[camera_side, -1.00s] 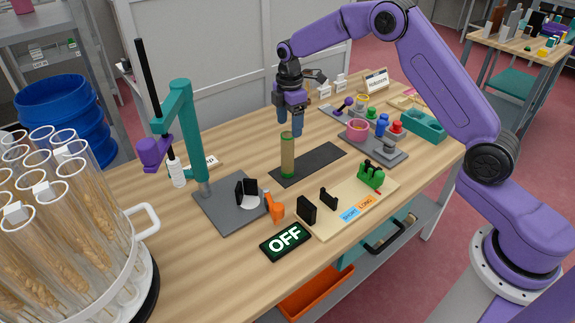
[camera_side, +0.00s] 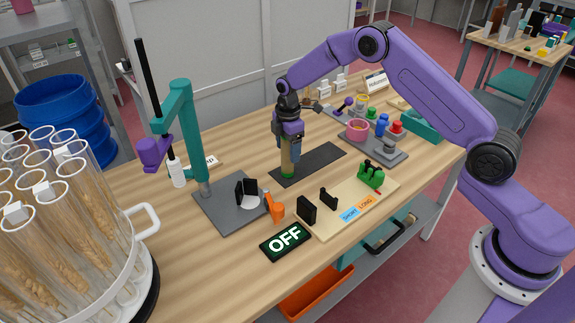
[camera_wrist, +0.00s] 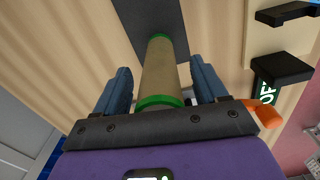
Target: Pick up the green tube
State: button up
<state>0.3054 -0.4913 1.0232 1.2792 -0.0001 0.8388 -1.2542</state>
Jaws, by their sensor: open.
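The green tube (camera_side: 287,167) stands upright near the left end of a dark mat (camera_side: 322,158). It has a tan body with green bands at its ends. In the side view my gripper (camera_side: 291,158) is lowered over its upper part and hides the top. In the wrist view the tube (camera_wrist: 161,75) runs between the two blue fingers of my gripper (camera_wrist: 160,88). The fingers are open, with a gap on each side of the tube.
A teal stand (camera_side: 187,125) on a grey base is to the left. An OFF sign (camera_side: 285,242) and a beige board (camera_side: 340,215) are in front. A grey tray (camera_side: 385,149) with coloured items is to the right. A rack of glass tubes (camera_side: 60,220) fills the left foreground.

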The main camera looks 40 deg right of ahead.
grip_shut()
jog(key=shift+r, duration=0.1)
